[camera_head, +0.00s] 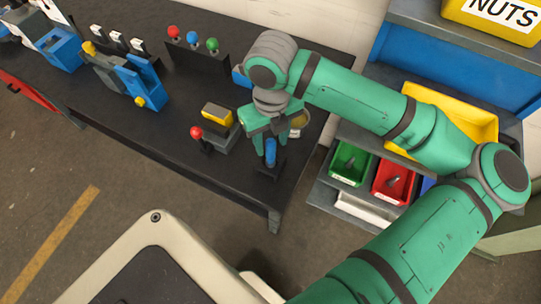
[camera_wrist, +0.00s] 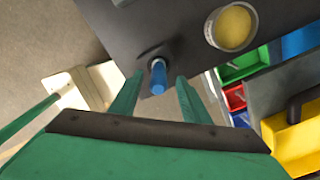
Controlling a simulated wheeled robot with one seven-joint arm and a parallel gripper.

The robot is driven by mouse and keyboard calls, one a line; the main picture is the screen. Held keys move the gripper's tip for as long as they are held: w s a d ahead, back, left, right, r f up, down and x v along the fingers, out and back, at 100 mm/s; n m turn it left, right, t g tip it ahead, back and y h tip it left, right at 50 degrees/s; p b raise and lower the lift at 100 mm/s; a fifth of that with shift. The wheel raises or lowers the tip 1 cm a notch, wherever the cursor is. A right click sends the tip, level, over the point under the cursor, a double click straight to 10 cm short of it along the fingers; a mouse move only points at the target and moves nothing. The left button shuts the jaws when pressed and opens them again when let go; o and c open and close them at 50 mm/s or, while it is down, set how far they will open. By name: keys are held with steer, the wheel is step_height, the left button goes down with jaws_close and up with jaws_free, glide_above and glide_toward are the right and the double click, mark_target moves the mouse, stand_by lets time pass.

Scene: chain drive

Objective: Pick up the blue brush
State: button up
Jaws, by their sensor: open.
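The blue brush (camera_head: 270,152) stands upright in a small dark holder (camera_head: 268,172) near the front right corner of the black table. In the wrist view the blue brush (camera_wrist: 158,76) shows end-on, between and just beyond the fingertips. My gripper (camera_head: 276,135) is above the brush, pointing down at it. In the wrist view my gripper (camera_wrist: 158,82) has its two green fingers apart, one on each side of the brush, with nothing held. I cannot tell how far below the fingertips the brush is.
A round tub with yellow contents (camera_wrist: 232,27) stands close beside the brush. A red-knobbed part (camera_head: 196,133) and a yellow-topped block (camera_head: 217,113) are on the table (camera_head: 150,135) to the left. Green (camera_head: 350,163) and red bins (camera_head: 393,182) sit on a shelf to the right.

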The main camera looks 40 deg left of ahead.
mark_target(271, 152)
steer(key=f, duration=0.5)
steer(key=shift+s+d, duration=0.2)
steer(key=shift+c, duration=0.4)
jaws_close()
steer(key=shift+r, duration=0.1)
